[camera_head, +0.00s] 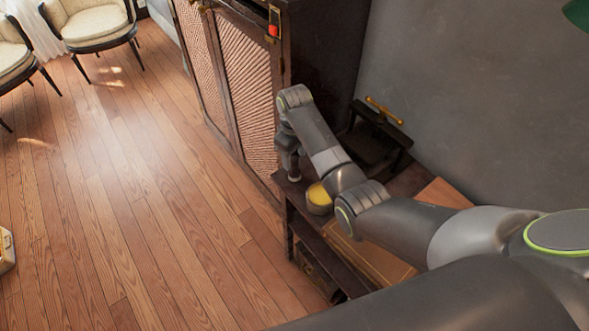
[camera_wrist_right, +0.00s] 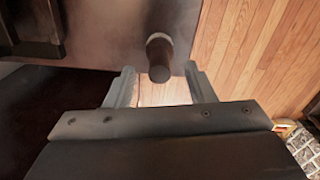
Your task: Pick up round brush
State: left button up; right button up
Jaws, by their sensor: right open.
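In the right wrist view a short dark cylinder with a pale ring, likely the round brush's handle (camera_wrist_right: 158,58), points up from a dark tabletop near its edge. My right gripper (camera_wrist_right: 160,88) is open, with one finger on either side of the near end of this handle. I cannot tell whether either finger touches it. In the head view my right gripper (camera_head: 289,160) points down over the left end of the small dark table, and it mostly hides the brush there. My left gripper is not in view.
A round yellow-topped tin (camera_head: 319,197) stands on the table just right of my gripper. A dark stand with a brass-coloured bar (camera_head: 384,110) is behind. A tall cabinet (camera_head: 235,80) rises close beyond my gripper. Wooden floor (camera_head: 110,210) lies open to the left.

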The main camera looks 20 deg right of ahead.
aim_at(295, 168)
jog(key=shift+f, duration=2)
grip_shut()
